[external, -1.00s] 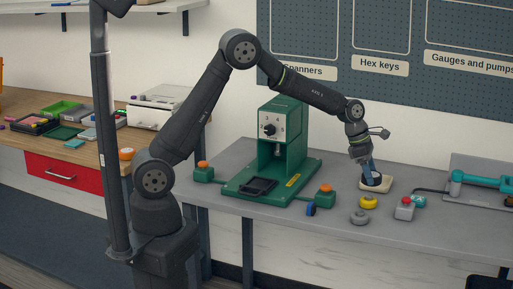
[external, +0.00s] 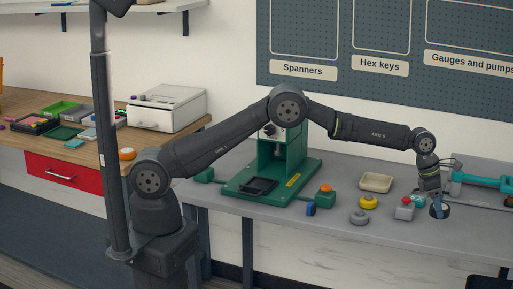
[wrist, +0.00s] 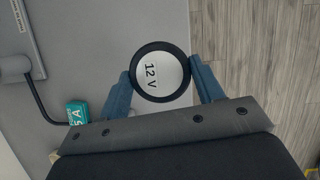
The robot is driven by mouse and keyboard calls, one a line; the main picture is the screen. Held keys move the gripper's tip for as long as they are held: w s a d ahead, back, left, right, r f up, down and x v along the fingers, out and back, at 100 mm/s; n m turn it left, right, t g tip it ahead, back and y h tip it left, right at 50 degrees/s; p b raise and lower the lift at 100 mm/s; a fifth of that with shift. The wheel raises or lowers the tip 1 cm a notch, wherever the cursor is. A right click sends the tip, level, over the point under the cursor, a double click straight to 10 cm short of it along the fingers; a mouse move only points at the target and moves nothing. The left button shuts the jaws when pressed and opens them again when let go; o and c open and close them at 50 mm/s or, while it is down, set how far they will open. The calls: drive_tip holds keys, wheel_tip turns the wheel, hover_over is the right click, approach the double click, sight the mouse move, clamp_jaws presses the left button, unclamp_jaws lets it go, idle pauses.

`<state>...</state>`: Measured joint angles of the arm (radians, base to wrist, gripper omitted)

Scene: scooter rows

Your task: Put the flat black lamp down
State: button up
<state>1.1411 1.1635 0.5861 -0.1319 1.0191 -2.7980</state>
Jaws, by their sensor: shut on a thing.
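The flat black lamp is a round black disc with a white face marked "12 V" (wrist: 160,76) in the wrist view. My gripper (wrist: 158,86) is shut on it, with one blue finger on each side of its rim. In the external view my gripper (external: 437,204) points down at the right part of the grey bench, and the lamp (external: 441,212) shows dark at its tips. The lamp is close to the bench's front edge. I cannot tell whether its underside touches the bench.
A teal block (wrist: 78,112) with white lettering lies beside my gripper. Left of it stand a grey box with a red button (external: 404,209), a yellow knob (external: 368,202), a grey knob (external: 359,217) and an empty cream tray (external: 376,182). A teal tool (external: 485,181) lies behind.

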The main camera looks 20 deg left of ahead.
drive_tip(key=w+f, duration=0.1)
drive_tip(key=w, duration=0.1)
drive_tip(key=w+f, duration=0.3)
drive_tip(key=w, duration=0.2)
drive_tip(key=shift+w+d+f, duration=0.1)
drive_tip(key=shift+f, duration=2.05)
drive_tip(key=shift+f, duration=0.1)
drive_tip(key=o, duration=1.1)
drive_tip(key=v, duration=1.2)
